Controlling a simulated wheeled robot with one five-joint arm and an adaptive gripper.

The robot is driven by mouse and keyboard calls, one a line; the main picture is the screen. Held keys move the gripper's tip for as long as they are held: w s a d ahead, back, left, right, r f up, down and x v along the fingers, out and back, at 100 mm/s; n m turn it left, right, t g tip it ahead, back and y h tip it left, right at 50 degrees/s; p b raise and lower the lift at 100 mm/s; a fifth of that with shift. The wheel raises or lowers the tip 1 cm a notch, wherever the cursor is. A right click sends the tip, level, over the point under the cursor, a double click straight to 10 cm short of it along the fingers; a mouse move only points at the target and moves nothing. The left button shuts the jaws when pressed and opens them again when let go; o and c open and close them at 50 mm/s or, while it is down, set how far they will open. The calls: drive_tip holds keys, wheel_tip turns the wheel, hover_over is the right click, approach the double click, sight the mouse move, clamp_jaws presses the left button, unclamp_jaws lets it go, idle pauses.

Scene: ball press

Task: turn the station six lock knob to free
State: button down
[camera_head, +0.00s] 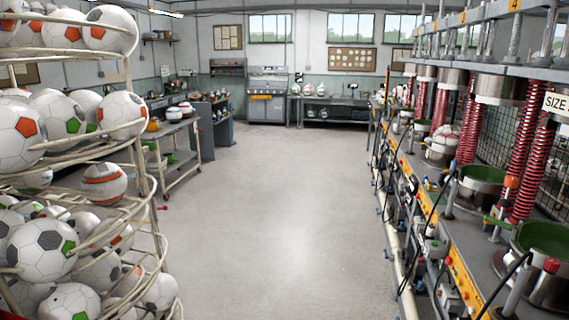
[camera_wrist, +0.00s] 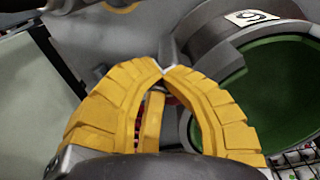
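My gripper (camera_wrist: 163,72) shows in the wrist view as two yellow ribbed fingers. They bow apart in the middle and their tips come together. A narrow grey metal piece (camera_wrist: 168,48) stands right at the tips; I cannot tell whether it is the lock knob or whether it is pinched. A small red part (camera_wrist: 170,100) shows through the gap between the fingers, mostly hidden. At the right is a round grey press housing (camera_wrist: 215,52) with a green inside and a label (camera_wrist: 253,17) that seems to read six, turned over. My gripper is not visible in the head view.
In the head view, a row of presses with red springs (camera_head: 468,130) lines the right side, with an orange control strip (camera_head: 465,280) along its front. A rack of balls (camera_head: 150,190) stands at the left. The floor (camera_head: 265,220) between is clear.

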drive_tip(key=shift+s+a+f, duration=0.2)
drive_tip(key=shift+a+f, duration=0.1)
drive_tip(key=shift+a, duration=0.05)
drive_tip(key=shift+r, duration=0.1)
wheel_tip(320, 180, up, 6)
drive_tip(key=p, duration=0.5)
drive_tip(key=shift+r+p, duration=0.15)
drive_tip(key=shift+p, duration=0.25)
drive_tip(key=c, duration=1.9)
unclamp_jaws()
drive_tip(key=shift+s+r, duration=0.1)
clamp_jaws()
